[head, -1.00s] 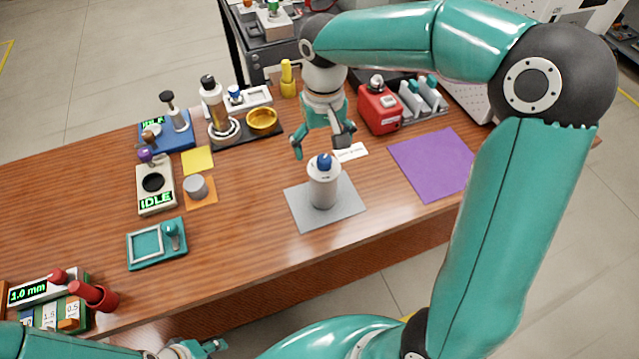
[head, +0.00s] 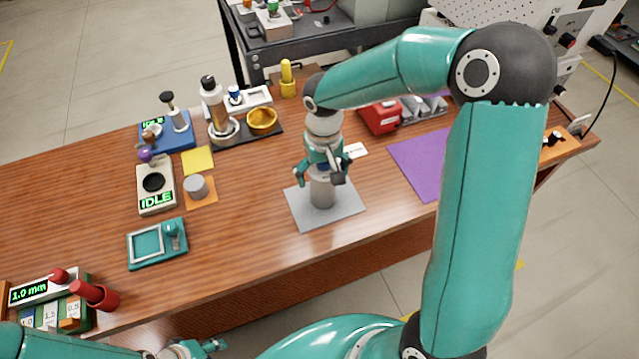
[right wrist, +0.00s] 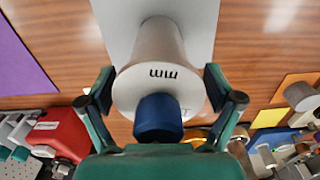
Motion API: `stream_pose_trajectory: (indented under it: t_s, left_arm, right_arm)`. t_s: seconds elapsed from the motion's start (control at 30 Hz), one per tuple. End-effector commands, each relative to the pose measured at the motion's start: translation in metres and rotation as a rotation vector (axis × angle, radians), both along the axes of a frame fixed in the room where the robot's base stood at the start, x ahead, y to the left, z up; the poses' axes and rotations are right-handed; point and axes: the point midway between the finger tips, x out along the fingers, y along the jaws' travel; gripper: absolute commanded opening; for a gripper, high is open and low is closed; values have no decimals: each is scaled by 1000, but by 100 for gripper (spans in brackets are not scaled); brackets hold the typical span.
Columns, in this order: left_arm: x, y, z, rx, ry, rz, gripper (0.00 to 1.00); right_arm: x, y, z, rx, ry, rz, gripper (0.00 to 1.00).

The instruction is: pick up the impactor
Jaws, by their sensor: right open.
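The impactor appears to be the pale grey cylinder (head: 322,192) with a blue knob, standing upright on a grey mat (head: 348,205). In the right wrist view the cylinder (right wrist: 158,55) carries dark lettering, and its blue knob (right wrist: 158,118) points toward my palm. My right gripper (head: 320,180) is directly above it, pointing down. Its open fingers (right wrist: 159,78) stand on both sides of the cylinder's top, with gaps visible. My left gripper (head: 200,348) shows only partly at the bottom edge; its jaw state is unclear.
A purple mat (head: 415,165) and a red device (head: 381,118) lie to the right. An orange mat with a grey cylinder (head: 196,186), an idle scale (head: 155,190) and a teal frame tray (head: 157,243) stand left. Bare wood surrounds the grey mat.

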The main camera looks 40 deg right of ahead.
Motion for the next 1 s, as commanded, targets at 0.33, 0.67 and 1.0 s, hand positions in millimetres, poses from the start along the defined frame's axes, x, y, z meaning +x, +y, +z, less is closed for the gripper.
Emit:
stream_pose_trajectory:
  t_s: [0.33,0.67,1.0]
  left_arm:
    - [0,0,0,0,0,0,40]
    - [0,0,0,0,0,0,40]
    - [0,0,0,0,0,0,40]
  right_arm:
    - [0,0,0,0,0,0,46]
    - [1,0,2,0,-3,0,4]
    - [1,0,9,-1,-5,0,4]
